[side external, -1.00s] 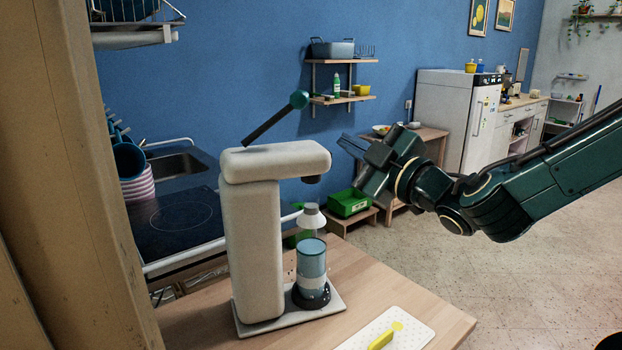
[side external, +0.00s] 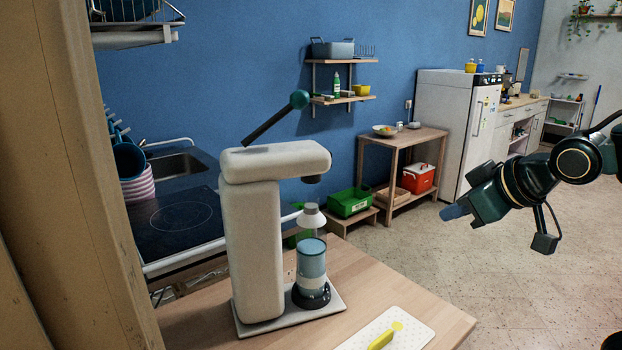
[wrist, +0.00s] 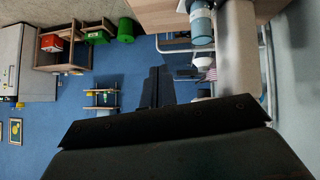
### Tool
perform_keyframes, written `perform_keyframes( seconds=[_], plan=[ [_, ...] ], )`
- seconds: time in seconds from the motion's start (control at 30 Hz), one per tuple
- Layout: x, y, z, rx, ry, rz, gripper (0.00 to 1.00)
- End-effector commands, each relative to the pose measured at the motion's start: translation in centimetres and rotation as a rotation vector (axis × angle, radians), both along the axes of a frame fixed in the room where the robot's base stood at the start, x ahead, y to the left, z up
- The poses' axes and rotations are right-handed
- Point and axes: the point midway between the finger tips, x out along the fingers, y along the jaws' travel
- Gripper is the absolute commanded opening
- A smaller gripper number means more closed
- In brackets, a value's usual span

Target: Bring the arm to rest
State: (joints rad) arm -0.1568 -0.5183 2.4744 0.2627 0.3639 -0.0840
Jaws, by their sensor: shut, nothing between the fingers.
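My gripper (side external: 456,212) is in the air at the right of the side external view, well clear of the wooden table. Its two dark fingers also show in the wrist view (wrist: 158,88), close together with nothing between them. The grey dispenser machine (side external: 255,240) stands on the table with its lever (side external: 275,118) slanting up to a teal ball. A blue container (side external: 311,262) stands upright under the machine's head, on a dark round base.
A white board (side external: 412,336) with a yellow-handled item lies at the table's front edge. The table (side external: 362,282) has bare room right of the machine. A wooden side table (side external: 405,140), a red box (side external: 418,177) and a green crate (side external: 349,203) are behind. Open floor surrounds my arm.

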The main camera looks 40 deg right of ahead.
Motion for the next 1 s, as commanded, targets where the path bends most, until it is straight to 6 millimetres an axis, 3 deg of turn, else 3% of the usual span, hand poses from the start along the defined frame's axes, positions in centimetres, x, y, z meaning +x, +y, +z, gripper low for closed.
perform_keyframes(
  seconds=[0.3, 0.5, 1.0],
  plan=[
    [-7.5, 1.2, -1.7, 0.131, 0.222, -0.003, 0.0],
    [-10.5, 1.8, -2.4, 0.159, 0.311, 0.001, 0.0],
    [-11.0, 2.0, -2.5, 0.162, 0.329, 0.006, 0.0]
  ],
)
